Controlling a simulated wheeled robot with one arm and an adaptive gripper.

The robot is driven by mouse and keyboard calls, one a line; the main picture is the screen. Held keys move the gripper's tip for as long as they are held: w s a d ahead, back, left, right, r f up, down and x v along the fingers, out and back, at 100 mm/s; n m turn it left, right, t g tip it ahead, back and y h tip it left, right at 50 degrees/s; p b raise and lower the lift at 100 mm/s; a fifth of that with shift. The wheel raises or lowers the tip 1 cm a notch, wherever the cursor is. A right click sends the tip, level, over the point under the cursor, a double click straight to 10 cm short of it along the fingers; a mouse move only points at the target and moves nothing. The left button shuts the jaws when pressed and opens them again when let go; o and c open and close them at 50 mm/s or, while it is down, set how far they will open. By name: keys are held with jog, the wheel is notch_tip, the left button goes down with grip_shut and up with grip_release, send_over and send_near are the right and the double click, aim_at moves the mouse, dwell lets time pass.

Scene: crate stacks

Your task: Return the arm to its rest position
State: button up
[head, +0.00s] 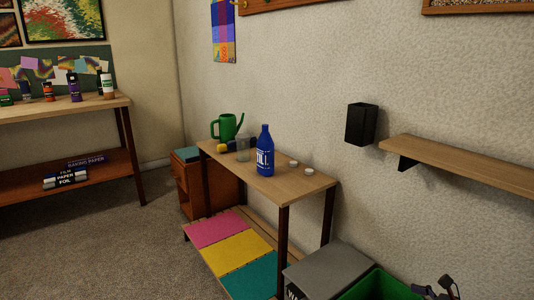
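My gripper (434,286) shows at the bottom right edge, dark, in front of the green crate (375,284). Its two fingertips look apart, with a gap between them and nothing seen in it. Most of the gripper and the rest of the arm are cut off by the frame's lower edge.
A grey box (328,263) stands beside the green crate. A wooden table (290,187) holds a blue bottle (265,155), a green watering can (227,127) and small items. A wall shelf (465,164) juts out at right. The carpet (110,250) at left is clear.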

jog(key=s+a+r+n+g+p, duration=0.3)
jog(key=a+r+n+p, duration=0.25)
jog(key=a+r, duration=0.4)
jog(key=s+a+r+n+g+y+p, duration=0.1)
jog(key=s+a+r+n+g+p, duration=0.3)
jog(key=a+r+p, duration=0.5)
jog(key=s+a+r+n+g+p, duration=0.35)
jog(key=a+r+n, duration=0.35)
jog(key=r, duration=0.4)
jog(key=s+r+n+g+h+p, duration=0.1)
jog(key=s+r+n+h+p, duration=0.3)
jog(key=s+r+p, duration=0.5)
jog(key=s+r+n+g+h+p, duration=0.1)
jog(key=s+r+n+h+p, duration=0.3)
jog(key=r, duration=1)
jog(key=s+n+p, duration=0.3)
jog(key=s+p, duration=0.2)
jog(key=p, duration=0.2)
jog(key=shift+s+r+h, duration=0.2)
jog(key=shift+s+h, duration=0.1)
jog(key=shift+h, duration=0.1)
jog(key=shift+f+n, duration=0.1)
jog(key=shift+n, duration=0.15)
jog(key=shift+c, duration=0.5)
